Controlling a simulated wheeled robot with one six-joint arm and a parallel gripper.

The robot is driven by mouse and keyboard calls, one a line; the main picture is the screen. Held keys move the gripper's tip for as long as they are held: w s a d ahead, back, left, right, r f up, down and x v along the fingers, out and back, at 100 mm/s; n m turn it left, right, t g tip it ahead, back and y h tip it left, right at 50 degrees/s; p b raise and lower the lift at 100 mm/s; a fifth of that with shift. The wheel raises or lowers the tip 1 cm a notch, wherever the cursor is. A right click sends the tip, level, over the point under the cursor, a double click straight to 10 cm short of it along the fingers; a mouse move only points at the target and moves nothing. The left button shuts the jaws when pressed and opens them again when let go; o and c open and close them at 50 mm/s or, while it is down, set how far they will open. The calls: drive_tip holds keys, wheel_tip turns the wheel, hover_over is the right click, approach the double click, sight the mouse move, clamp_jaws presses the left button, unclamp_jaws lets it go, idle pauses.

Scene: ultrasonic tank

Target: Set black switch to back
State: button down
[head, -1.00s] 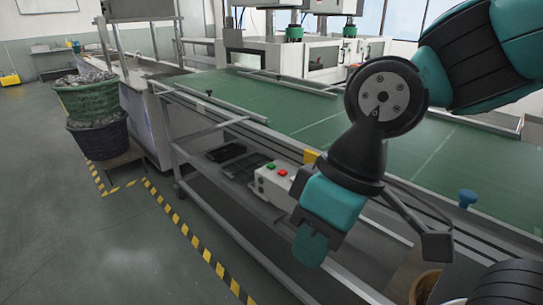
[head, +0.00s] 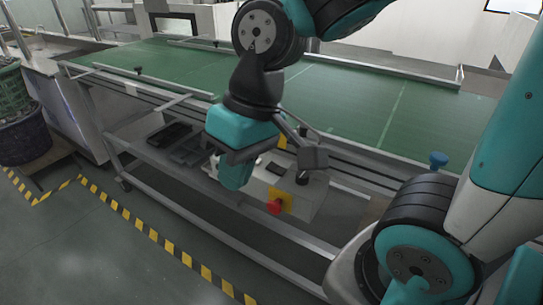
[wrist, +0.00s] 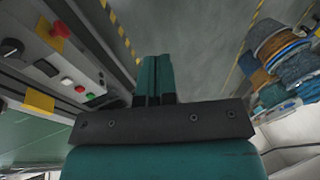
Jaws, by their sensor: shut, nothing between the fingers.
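A grey-white control box (head: 322,190) sits on the lower shelf, partly hidden behind my arm in the head view. In the wrist view its light panel at the left carries a black oval switch (wrist: 46,68) beside red and green buttons. A larger black knob (wrist: 12,48) stands farther left on the box. I cannot tell how the black switch is set. My gripper (head: 232,185), with teal fingers, is shut and empty beside the box. In the wrist view the fingertips (wrist: 155,58) point over the floor, apart from the panel.
A red mushroom button (head: 276,207) on a yellow plate juts from the box. The green conveyor (head: 345,104) and its metal frame lie above the shelf. Black trays (head: 170,135) lie left of the box. Open floor with striped tape (head: 147,232) is in front.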

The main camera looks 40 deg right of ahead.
drive_tip(key=w+d+f+m+h+p, duration=0.1)
drive_tip(key=w+d+m+h, duration=0.1)
drive_tip(key=w+d+m, duration=0.75)
drive_tip(key=m+t+h+p, duration=0.1)
drive_tip(key=m, duration=0.7)
hover_over(272, 165)
drive_tip(key=s, duration=0.2)
wheel_tip(272, 165, down, 4)
drive_tip(key=r, duration=0.1)
drive_tip(key=shift+d+f, duration=0.25)
drive_tip(key=shift+d, duration=0.1)
drive_tip(key=shift+f, duration=0.1)
drive_tip(key=f, duration=0.4)
drive_tip(key=w+f+p, duration=0.1)
drive_tip(key=f, duration=0.8)
drive_tip(key=shift+w+a+f+p, duration=0.35)
drive_tip(key=shift+w+a, duration=0.05)
drive_tip(key=shift+d, duration=0.1)
